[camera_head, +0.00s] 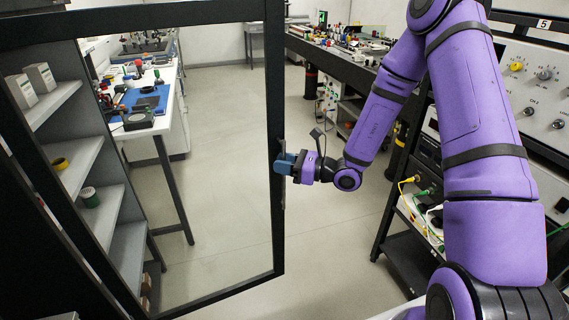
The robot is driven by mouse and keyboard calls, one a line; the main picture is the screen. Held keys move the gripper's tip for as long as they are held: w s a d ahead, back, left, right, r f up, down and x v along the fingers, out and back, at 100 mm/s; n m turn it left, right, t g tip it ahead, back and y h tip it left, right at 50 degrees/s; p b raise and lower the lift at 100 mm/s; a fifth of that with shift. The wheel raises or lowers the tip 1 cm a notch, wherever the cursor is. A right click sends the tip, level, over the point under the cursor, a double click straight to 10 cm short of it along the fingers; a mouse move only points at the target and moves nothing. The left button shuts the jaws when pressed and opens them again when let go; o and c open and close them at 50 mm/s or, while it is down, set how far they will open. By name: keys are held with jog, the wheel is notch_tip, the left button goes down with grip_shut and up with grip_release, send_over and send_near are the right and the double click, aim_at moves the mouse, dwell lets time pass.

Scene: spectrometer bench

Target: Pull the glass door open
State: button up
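The glass door (277,230) is a dark-framed clear panel on the left half of the head view. It stands swung out from a dark cabinet (30,160) with grey shelves, so it is at least partly open. My gripper (285,163) is at the door's right-hand frame edge, about mid-height, where the handle (282,150) appears to be. Its blue fingertips reach the frame there. The fingers cover most of the handle, and I cannot tell whether they are closed on it.
The cabinet shelves hold small white boxes (40,77) and a green container (90,197). A white bench (165,115) stands behind the glass. An instrument rack (540,90) stands at right, with a dark optical table (335,68) behind. The grey floor between is clear.

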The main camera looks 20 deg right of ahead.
jog(key=shift+o, duration=0.4)
jog(key=shift+d, duration=0.15)
jog(key=v, duration=1)
jog(key=shift+s+d, duration=0.2)
jog(key=shift+f, duration=0.1)
jog(key=s+a+r+n+g+h, duration=0.25)
jog(key=s+r+n+g, duration=0.25)
jog(key=s+r+n, duration=0.25)
jog(key=s+a+r+n+g+h, duration=0.2)
jog(key=s+a+r+n+g, duration=0.2)
jog(key=s+r+n+g, duration=0.3)
jog(key=s+d+r+n+t+h, duration=0.7)
jog(key=s+r+n+h, duration=0.3)
jog(key=s+r, duration=0.1)
jog(key=shift+s+d+r+t, duration=0.2)
jog(key=shift+s+r+t, duration=0.1)
jog(key=shift+r, duration=0.15)
